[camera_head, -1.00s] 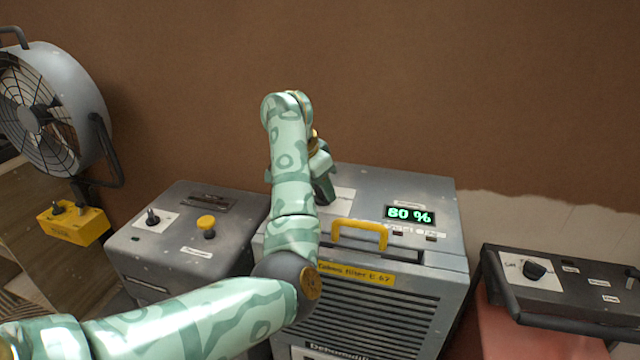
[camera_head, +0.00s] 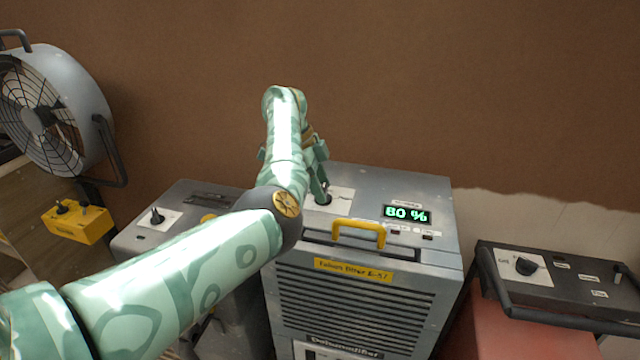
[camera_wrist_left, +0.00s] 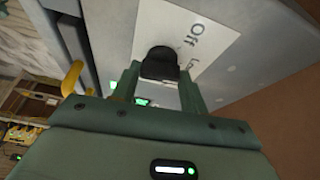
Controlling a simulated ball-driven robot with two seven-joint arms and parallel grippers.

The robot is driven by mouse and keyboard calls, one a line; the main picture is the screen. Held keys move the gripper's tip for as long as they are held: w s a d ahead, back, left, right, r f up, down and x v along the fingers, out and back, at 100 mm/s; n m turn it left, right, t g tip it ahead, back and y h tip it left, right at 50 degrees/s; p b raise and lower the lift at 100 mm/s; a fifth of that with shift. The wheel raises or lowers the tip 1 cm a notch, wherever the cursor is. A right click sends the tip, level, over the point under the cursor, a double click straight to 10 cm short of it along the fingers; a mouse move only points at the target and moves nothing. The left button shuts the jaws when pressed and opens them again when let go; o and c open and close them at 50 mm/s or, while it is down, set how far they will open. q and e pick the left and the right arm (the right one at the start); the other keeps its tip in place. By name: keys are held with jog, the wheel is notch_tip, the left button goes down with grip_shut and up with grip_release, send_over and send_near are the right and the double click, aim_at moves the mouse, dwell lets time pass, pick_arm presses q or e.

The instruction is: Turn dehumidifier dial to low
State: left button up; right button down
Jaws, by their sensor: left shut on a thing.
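The grey dehumidifier (camera_head: 362,315) stands in the middle of the head view, with a green "80 %" display (camera_head: 407,215) and a yellow handle (camera_head: 359,233) on top. Its dial is a black knob (camera_wrist_left: 159,63) on a white label plate (camera_wrist_left: 205,28); the wrist view shows "Off" and part of another word beginning with L. My left gripper (camera_head: 322,188) reaches down onto the top near the back left. In the left wrist view its two fingers (camera_wrist_left: 160,84) are shut on the dial knob, one on each side. The knob's pointer direction is hidden. My right gripper is not in view.
A second grey box with a knob (camera_head: 157,215) stands left, partly behind my arm. A fan (camera_head: 50,110) and a yellow control box (camera_head: 78,223) are farther left. A dark panel with a knob (camera_head: 527,266) stands right. A brown wall (camera_head: 480,80) rises behind.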

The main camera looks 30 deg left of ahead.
pick_arm(q)
jog(key=shift+m+g, duration=0.3)
jog(key=shift+m, duration=0.3)
jog(key=o, duration=1)
jog(key=p+v, duration=0.3)
jog(key=v, duration=1.3)
jog(key=shift+r, duration=0.1)
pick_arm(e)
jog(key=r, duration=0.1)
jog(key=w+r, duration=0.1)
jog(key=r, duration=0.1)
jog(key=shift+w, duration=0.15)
